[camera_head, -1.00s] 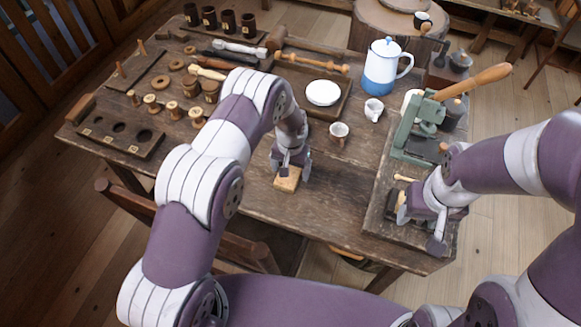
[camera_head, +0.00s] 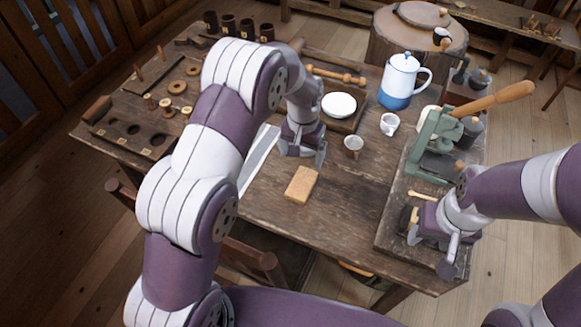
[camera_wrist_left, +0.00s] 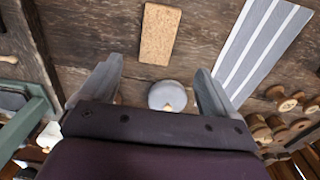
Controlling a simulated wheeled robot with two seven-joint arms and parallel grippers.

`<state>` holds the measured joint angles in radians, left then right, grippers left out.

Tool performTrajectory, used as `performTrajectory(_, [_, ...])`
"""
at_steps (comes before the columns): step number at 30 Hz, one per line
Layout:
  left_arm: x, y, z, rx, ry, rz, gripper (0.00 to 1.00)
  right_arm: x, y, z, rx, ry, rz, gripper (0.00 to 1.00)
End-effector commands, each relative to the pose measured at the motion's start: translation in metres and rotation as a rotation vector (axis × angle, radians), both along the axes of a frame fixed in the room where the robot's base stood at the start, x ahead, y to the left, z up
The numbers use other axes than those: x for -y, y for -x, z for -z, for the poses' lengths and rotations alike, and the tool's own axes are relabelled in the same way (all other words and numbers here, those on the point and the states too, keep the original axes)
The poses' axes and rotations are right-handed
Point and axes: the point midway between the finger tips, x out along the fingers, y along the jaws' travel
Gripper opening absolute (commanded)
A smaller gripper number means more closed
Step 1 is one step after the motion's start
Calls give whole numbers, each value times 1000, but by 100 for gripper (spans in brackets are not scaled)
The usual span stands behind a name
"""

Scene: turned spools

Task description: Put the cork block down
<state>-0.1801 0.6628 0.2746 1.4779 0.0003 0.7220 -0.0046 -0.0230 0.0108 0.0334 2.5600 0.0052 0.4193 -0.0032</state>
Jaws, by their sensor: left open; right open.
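The cork block (camera_head: 301,184), a tan rectangular slab, lies flat on the bare wooden table near its front edge. It also shows at the top of the left wrist view (camera_wrist_left: 160,35). My left gripper (camera_head: 305,158) is open and empty, behind the block in the head view and apart from it. In the left wrist view its two spread fingers (camera_wrist_left: 159,70) have the block beyond their tips. My right gripper (camera_head: 412,228) is open at the board on the table's right side; its fingers are partly hidden.
A grey-striped strip (camera_head: 258,160) lies left of the block, partly behind my arm. A green lever press (camera_head: 432,140) stands right. The table right of the block is clear.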

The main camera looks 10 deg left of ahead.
Motion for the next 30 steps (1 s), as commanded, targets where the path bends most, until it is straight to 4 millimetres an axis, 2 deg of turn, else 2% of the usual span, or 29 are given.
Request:
performTrajectory(2, [-13,19,-24,18,3,-22,90,0,0,0,0,0,0,54])
performTrajectory(5, [-36,64,-56,48,8,-64,90,0,0,0,0,0,0,54])
performTrajectory(7, [-50,102,-73,69,11,-93,90,0,0,0,0,0,0,54])
performTrajectory(9, [-61,138,-84,88,13,-119,90,0,0,0,0,0,0,54])
performTrajectory(12, [-70,180,-91,106,14,-146,90,0,0,0,0,0,0,54])
performTrajectory(15, [-74,203,-92,115,14,-160,90,0,0,0,0,0,0,54])
performTrajectory(18, [-76,210,-92,116,14,-164,90,0,0,0,0,0,0,54])
performTrajectory(30, [-75,210,-91,113,14,-163,90,0,0,0,0,0,0,54])
